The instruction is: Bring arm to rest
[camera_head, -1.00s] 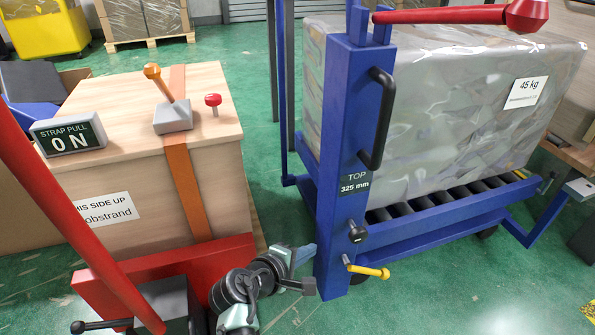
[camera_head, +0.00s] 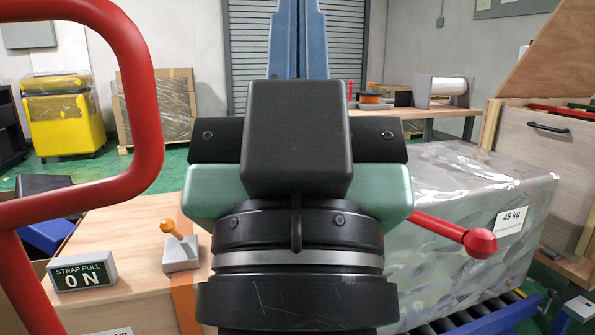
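My gripper (camera_head: 299,40) stands upright in the middle of the picture, close to the camera. Its blue-grey fingers point up and run out of the top edge, so their tips are hidden. A black block and green housing sit below the fingers, above the dark wrist.
At left are a wooden crate (camera_head: 116,222) with an orange-handled lever (camera_head: 180,248), a strap-pull sign (camera_head: 83,272) and a red tube frame (camera_head: 150,120). At right, a wrapped 45 kg load (camera_head: 460,215) lies near a red knobbed bar (camera_head: 450,231). A bench (camera_head: 440,112) stands behind.

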